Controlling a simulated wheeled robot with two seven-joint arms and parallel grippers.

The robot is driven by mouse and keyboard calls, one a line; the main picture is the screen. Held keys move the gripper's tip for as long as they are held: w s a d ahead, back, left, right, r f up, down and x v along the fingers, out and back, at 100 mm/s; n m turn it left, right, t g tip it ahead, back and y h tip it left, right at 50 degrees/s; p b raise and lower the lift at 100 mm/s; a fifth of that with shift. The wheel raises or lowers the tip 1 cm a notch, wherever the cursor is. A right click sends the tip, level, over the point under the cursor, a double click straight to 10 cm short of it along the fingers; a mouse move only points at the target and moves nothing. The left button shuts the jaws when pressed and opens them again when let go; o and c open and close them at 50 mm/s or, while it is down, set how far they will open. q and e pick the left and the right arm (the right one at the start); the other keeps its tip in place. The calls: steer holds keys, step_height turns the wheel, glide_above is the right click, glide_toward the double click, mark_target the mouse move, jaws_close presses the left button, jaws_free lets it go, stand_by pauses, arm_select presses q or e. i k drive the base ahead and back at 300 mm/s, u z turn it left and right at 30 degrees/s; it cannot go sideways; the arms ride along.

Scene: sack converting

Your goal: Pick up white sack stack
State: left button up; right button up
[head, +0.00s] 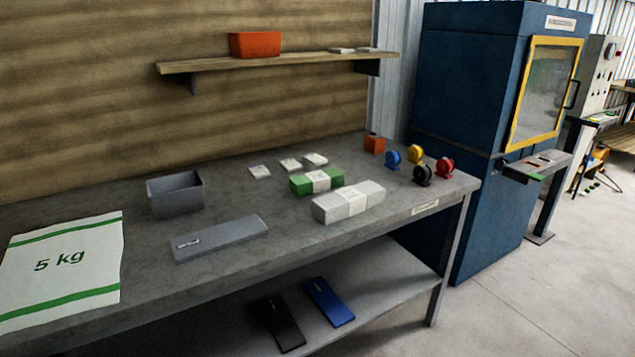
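The white sack stack (365,203) is a pale bundle with a paper band, lying on the grey workbench (225,222) near its front edge, right of the middle. A green banded stack (298,185) lies just behind it and to the left. A large flat white sack (62,268) with green stripes and "5 kg" print lies at the bench's left end. Neither of my grippers shows in the head view.
A shelf (285,60) hangs behind. A blue machine (462,100) stands right. Floor at front right is clear.

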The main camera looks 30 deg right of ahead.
mark_target(349, 201)
steer(key=u, duration=3.2)
steer(key=k, duration=2.2)
steer(key=z, duration=0.4)
